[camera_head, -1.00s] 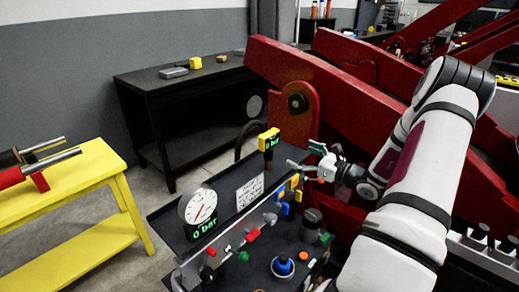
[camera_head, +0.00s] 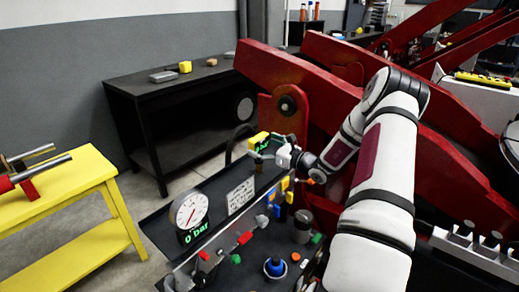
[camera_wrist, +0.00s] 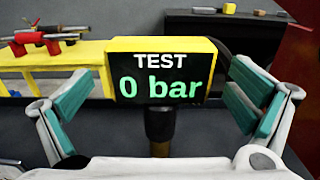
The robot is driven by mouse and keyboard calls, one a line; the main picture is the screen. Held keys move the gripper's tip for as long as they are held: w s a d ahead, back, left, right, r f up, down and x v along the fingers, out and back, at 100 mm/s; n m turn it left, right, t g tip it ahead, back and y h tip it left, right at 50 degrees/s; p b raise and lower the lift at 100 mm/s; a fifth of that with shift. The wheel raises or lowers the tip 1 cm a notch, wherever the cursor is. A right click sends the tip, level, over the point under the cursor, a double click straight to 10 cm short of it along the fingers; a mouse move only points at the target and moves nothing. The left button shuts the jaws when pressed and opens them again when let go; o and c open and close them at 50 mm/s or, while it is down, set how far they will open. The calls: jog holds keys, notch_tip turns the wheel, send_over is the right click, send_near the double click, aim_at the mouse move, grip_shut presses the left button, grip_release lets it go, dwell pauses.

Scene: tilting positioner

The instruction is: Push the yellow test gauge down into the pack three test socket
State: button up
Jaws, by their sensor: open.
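The yellow test gauge (camera_wrist: 206,48) stands straight ahead in the wrist view, its dark face reading "TEST 0 bar" in white and green. A dark stem (camera_wrist: 160,122) runs down below it. In the head view the gauge (camera_head: 258,140) stands upright at the far end of the black panel. My gripper (camera_wrist: 158,105) is open, with one green-padded finger on each side of the gauge. In the head view my gripper (camera_head: 268,148) is at the gauge and partly covers it. I cannot tell whether the fingers touch it. The socket is hidden or cannot be made out.
The black panel (camera_head: 215,187) carries a round dial gauge (camera_head: 189,212) reading 0 bar, a white label plate (camera_head: 240,195), and several coloured valve handles. A yellow bench (camera_head: 72,186) stands left, a black bench (camera_head: 125,88) behind. Red beams (camera_head: 330,82) rise close beside my arm.

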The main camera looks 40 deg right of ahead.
jog(key=shift+w+a, duration=0.1)
jog(key=shift+w, duration=0.9)
jog(key=c, duration=1.5)
jog(key=shift+c, duration=0.2)
jog(key=shift+r, duration=0.2)
